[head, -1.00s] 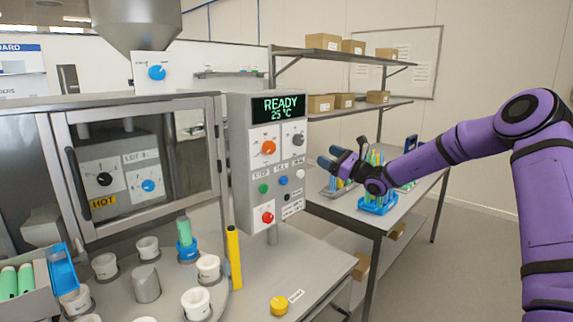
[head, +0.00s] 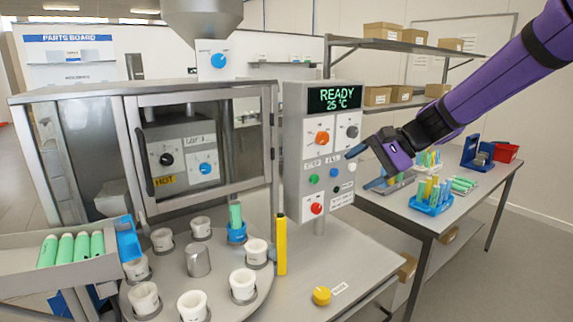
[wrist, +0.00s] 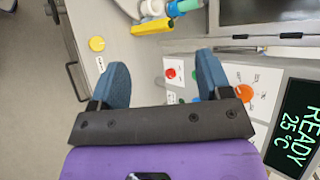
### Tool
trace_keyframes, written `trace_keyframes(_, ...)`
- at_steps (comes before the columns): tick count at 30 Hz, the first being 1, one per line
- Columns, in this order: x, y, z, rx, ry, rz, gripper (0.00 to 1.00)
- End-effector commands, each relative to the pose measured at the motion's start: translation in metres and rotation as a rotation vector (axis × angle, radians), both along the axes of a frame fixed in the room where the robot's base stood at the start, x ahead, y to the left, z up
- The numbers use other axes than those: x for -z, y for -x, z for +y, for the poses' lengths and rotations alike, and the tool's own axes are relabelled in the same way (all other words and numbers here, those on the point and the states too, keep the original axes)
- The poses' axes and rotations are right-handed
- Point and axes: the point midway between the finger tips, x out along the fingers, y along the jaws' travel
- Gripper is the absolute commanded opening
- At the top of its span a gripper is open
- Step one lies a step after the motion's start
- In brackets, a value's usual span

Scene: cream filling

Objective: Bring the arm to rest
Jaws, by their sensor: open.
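My purple arm reaches in from the upper right in the head view. My gripper (head: 362,160) is raised in front of the right part of the control panel (head: 320,150), whose screen reads READY 25 °C. In the wrist view my gripper (wrist: 160,85) shows two blue-grey fingers spread wide apart with nothing between them. The control panel's knobs and buttons (wrist: 250,94) lie at the right of that view. I cannot tell the gap between fingers and panel.
A turntable (head: 222,300) with white cups stands before a glass-doored cabinet (head: 205,140). A yellow post (head: 281,245) and yellow knob (head: 321,295) are at its right. A side table (head: 470,200) holds a blue rack (head: 432,205) with tubes. Free floor lies at far right.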

Motion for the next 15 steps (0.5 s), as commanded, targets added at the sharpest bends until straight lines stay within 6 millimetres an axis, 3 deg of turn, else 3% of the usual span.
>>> trace_keyframes(1,-0.005,0.017,0.000,-0.029,0.061,-0.027,0.71)
trace_keyframes(8,-0.016,0.085,-0.017,-0.143,0.324,-0.133,0.71)
trace_keyframes(15,-0.028,0.153,-0.046,-0.241,0.572,-0.246,0.71)
